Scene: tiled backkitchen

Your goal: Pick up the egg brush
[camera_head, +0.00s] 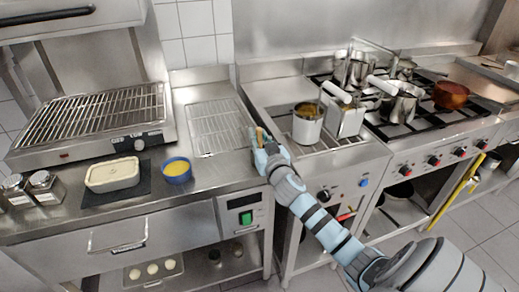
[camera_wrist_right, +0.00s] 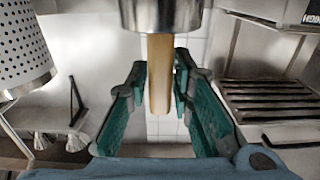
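The egg brush shows as a pale wooden handle (camera_wrist_right: 160,85) in the right wrist view, running to a round metal part (camera_wrist_right: 165,14) at the top edge. I cannot tell whether that metal belongs to the brush. My right gripper (camera_head: 262,141) is above the right end of the steel counter, with the tan handle between its fingers. The bristles are not visible. My left gripper is not in view.
A blue bowl of yellow liquid (camera_head: 177,169) and a cream dish (camera_head: 112,175) stand on the counter left of the gripper. A grill (camera_head: 92,125) is behind them.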

